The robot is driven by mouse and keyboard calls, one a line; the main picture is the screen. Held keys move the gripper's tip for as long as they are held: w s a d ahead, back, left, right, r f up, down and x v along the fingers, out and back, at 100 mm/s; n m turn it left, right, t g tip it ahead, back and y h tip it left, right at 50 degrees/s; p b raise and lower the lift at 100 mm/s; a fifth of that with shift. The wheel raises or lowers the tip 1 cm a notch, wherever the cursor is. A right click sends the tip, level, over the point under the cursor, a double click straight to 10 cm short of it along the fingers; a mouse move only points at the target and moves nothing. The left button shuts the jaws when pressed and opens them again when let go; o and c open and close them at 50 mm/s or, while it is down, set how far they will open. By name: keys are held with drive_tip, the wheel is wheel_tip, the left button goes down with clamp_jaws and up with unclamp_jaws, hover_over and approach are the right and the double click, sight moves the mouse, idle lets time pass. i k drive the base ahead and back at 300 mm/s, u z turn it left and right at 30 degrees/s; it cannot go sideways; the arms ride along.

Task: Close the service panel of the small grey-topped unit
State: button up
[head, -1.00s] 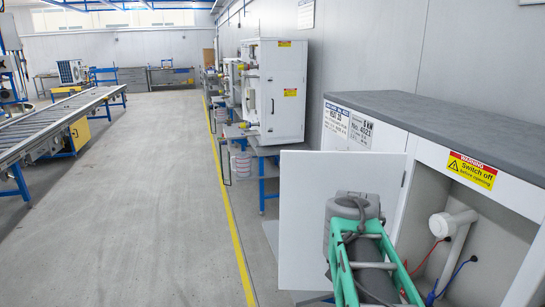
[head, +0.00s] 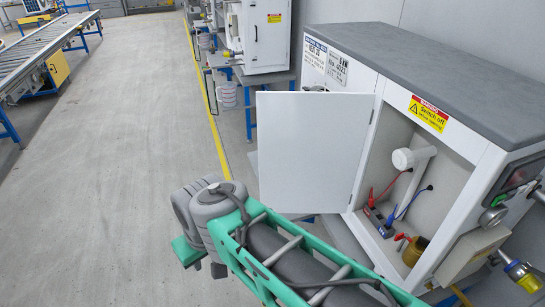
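The small grey-topped unit (head: 425,62) stands at the right in the head view, white with a dark grey top. Its service panel (head: 312,150), a flat white door, stands wide open, swung out to the left of the opening. Inside the opening (head: 440,185) are a white pipe fitting, red and blue leads and a brass-coloured part. My arm, green and grey, crosses the lower middle of the view, in front of and below the panel's lower edge. My gripper's fingers do not show, so I cannot see whether they touch anything.
A yellow and red warning label (head: 428,113) sits above the opening. A roller conveyor (head: 50,45) runs along the far left. The grey floor (head: 115,150) between is clear.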

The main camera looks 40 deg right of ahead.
sight(311, 144)
drive_tip(key=u, duration=0.4)
drive_tip(key=i, duration=3.05)
drive_tip(key=z, duration=4.75)
drive_tip(key=i, duration=0.5)
drive_tip(key=u, duration=0.1)
